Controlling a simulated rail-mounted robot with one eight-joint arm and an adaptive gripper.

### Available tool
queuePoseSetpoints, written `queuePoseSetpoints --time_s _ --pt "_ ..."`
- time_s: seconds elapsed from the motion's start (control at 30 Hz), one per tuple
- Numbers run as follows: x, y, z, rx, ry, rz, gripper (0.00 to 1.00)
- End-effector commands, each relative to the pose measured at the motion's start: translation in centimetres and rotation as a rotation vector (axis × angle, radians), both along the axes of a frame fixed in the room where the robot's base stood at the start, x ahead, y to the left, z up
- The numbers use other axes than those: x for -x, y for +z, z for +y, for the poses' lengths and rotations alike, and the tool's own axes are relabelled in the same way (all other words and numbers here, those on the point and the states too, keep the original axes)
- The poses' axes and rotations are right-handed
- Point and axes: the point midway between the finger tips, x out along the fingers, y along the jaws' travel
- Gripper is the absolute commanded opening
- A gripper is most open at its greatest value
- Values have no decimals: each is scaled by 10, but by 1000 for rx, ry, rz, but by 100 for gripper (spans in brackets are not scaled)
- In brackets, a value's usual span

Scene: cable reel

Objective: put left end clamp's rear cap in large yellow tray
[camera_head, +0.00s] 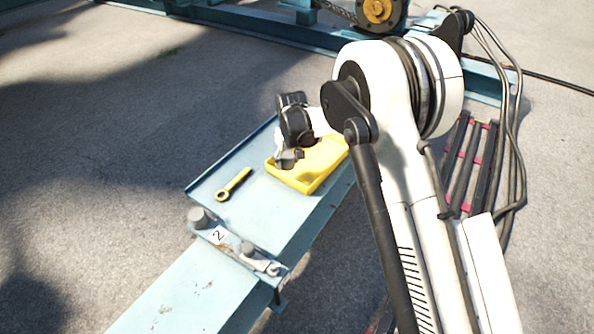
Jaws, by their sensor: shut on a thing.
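The large yellow tray (318,174) lies on the light blue table, with its open side up. My gripper (289,157) is over the tray's left part, pointing down, and is shut on a small dark grey piece. That piece is hard to tell from the fingertips, but it fits the rear cap. Whether it touches the tray floor cannot be told. A clamp (228,240) marked 2 sits across the near end of the table, with grey round knobs on it. Whether it is the left end clamp cannot be told. My arm hides the area right of the tray.
A yellow ring wrench (234,184) lies on the table left of the tray. A blue beam (190,295) runs toward the front from the clamp. Blue steel framework crosses the back, and black cables (513,110) hang at the right.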

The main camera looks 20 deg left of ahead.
Motion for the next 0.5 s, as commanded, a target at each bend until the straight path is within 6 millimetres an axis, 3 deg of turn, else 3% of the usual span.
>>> queuePoseSetpoints --time_s 0.2,0.37,0.5 --pt "-26 -20 -17 0 -2 0 15" --pt "-31 -25 -20 -1 -1 1 15" --pt "-31 -39 -20 -1 -1 1 15"
